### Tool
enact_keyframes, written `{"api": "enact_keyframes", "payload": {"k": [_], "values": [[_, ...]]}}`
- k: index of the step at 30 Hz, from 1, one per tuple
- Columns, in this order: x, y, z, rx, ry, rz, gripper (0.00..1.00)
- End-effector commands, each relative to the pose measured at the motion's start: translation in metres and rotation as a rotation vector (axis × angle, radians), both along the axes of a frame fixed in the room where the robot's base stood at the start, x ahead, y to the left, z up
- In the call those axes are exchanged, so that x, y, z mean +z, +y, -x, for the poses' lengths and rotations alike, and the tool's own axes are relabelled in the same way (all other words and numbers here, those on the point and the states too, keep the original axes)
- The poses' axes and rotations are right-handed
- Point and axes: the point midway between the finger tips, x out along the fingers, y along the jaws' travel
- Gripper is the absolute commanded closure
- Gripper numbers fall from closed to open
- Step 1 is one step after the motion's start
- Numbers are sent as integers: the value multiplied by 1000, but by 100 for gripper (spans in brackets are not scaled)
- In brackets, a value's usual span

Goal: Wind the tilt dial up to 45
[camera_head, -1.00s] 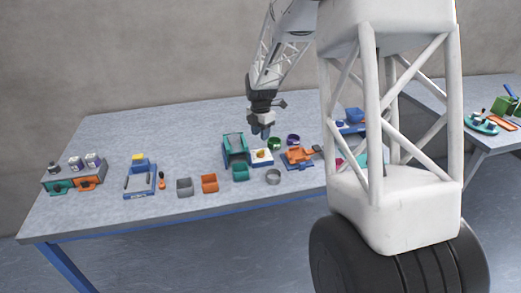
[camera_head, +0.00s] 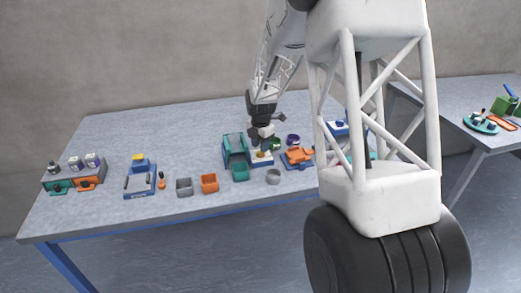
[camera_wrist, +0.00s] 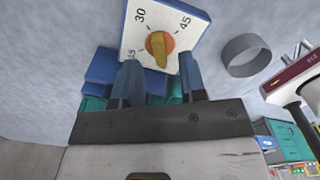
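The tilt dial is an orange disc with a yellow bar-shaped knob (camera_wrist: 158,46) on a white plate (camera_wrist: 168,14) marked 15, 30 and 45, in the wrist view. The bar lies nearly upright in the picture; I cannot tell which end is its pointer. In the head view the dial's white and blue box (camera_head: 264,161) stands beside a teal frame (camera_head: 235,149). My gripper (camera_wrist: 160,60) is open, its two blue fingers apart, with the knob showing between and just beyond the tips. Contact with the knob is not visible. In the head view my gripper (camera_head: 264,146) hangs over the box.
A grey ring (camera_head: 273,177) lies close in front of the box. An orange device (camera_head: 298,158) stands to its right and a teal bin (camera_head: 240,173) to its front left. Orange (camera_head: 209,183) and grey (camera_head: 184,187) bins stand farther left. The table's back left is clear.

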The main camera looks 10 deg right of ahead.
Motion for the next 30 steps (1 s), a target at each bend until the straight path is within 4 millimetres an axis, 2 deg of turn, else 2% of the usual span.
{"api": "enact_keyframes", "payload": {"k": [7,18,19,26,30], "values": [[-20,0,0,0,0,0,62],[-24,0,0,0,0,0,62],[-23,0,0,0,0,0,63],[-23,0,0,0,0,0,98],[-23,0,0,0,-1,-1,100]]}}
